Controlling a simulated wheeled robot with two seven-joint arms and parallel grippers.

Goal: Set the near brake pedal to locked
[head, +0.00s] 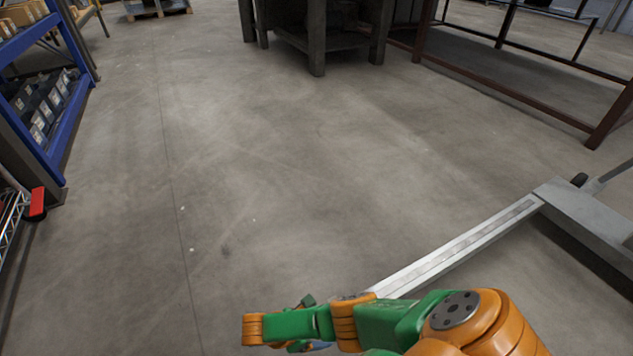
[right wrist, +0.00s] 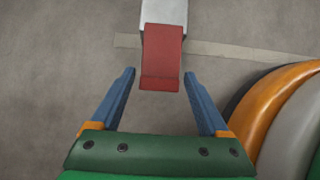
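In the right wrist view, a red brake pedal (right wrist: 162,60) sticks out from the end of a pale metal bar (right wrist: 164,12). My right gripper (right wrist: 160,76) is open and empty. The pedal's near end lies in the picture between its two blue fingertips, with a gap on both sides; contact is not seen. The pedal's tilt is hard to judge from above. In the head view, my right arm reaches in from the lower right, and its gripper (head: 318,346) is mostly hidden at the bottom edge. This pedal does not show there. My left gripper is out of view.
A long pale metal beam (head: 460,248) runs low from a grey base (head: 590,215) on the right toward my right arm. A blue shelf (head: 60,120) and a small red part (head: 38,203) stand at left. The middle floor is clear.

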